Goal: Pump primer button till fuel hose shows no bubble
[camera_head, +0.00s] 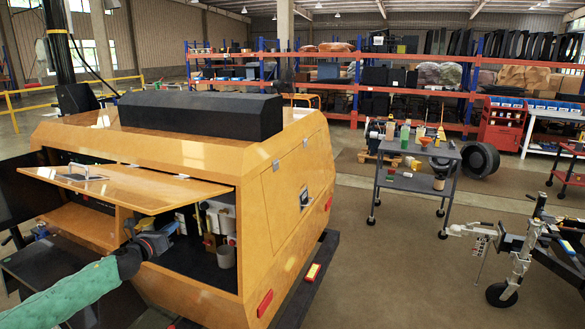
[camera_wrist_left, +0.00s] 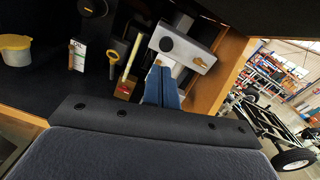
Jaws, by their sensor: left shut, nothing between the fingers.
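In the left wrist view, a light grey block (camera_wrist_left: 182,48) carries a round black button (camera_wrist_left: 166,44), which looks like the primer button, and a brass fitting (camera_wrist_left: 200,61). A pale upright tube (camera_wrist_left: 131,62), possibly the fuel hose, stands left of it; bubbles cannot be made out. My left gripper (camera_wrist_left: 162,84) is shut and empty, its blue fingertips just below the button in the picture; contact cannot be told. In the head view the left gripper (camera_head: 172,229) reaches into the open compartment of the orange housing (camera_head: 273,235). My right gripper is not in view.
The raised hatch (camera_head: 125,185) hangs over my left arm. The compartment also holds a yellow dipstick-like handle (camera_wrist_left: 112,60) and a yellow-lidded pot (camera_wrist_left: 15,50). A wooden-coloured side wall (camera_wrist_left: 230,70) bounds it on the right. A tool cart (camera_head: 405,180) stands apart, right.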

